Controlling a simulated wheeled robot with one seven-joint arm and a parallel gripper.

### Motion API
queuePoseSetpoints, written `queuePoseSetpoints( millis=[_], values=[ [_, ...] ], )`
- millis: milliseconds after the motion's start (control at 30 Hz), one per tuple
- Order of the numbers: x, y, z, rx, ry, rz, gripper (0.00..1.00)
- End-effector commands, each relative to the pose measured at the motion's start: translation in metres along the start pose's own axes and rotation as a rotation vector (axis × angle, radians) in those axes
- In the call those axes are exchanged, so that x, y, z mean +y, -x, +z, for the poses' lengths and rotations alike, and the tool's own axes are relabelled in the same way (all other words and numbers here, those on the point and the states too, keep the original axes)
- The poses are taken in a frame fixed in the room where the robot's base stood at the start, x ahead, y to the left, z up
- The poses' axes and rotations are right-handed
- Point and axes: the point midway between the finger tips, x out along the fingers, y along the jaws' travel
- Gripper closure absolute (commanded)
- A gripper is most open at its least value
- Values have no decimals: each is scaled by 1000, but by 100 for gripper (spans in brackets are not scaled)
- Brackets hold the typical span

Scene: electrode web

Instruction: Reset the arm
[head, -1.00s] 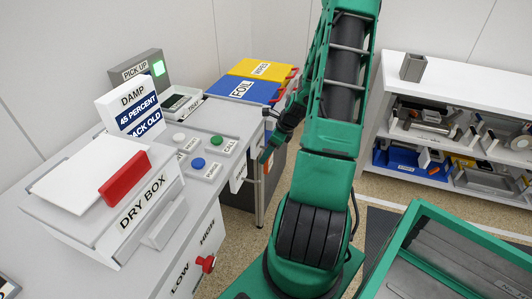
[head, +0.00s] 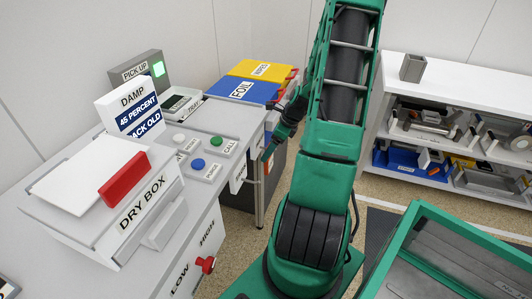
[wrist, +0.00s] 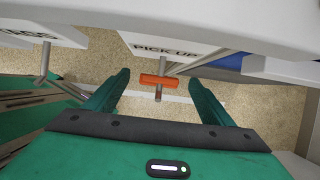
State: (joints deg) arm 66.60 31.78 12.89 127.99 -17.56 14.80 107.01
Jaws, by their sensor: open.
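My green arm (head: 330,165) rises from its base in the middle of the head view and bends over toward the bench on the left. My gripper (head: 266,156) points down beside the bench's right end, partly hidden behind my arm. In the wrist view my gripper (wrist: 160,82) is open, with its two green fingers spread wide. An orange bar (wrist: 160,80) on a metal stem shows in the gap between the fingers, below a plate marked PICK UP (wrist: 165,48). Nothing is held; I cannot tell how far the bar is from the fingertips.
The bench carries a dry box (head: 130,205) and push buttons (head: 198,163). A white shelf (head: 465,75) is at the right. A green-rimmed tray (head: 410,215) is at front right. Some floor is free between.

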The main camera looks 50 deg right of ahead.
Motion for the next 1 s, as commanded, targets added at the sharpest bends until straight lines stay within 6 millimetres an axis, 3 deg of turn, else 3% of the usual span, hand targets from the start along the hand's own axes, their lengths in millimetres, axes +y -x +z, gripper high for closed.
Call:
queuePoseSetpoints(
  millis=[200,400,833,1000],
  values=[
    [-1,40,1,0,1,-3,24],
    [0,65,1,0,1,-1,24],
    [2,74,2,4,12,2,24],
    [22,87,11,64,190,16,24]
  ],
)
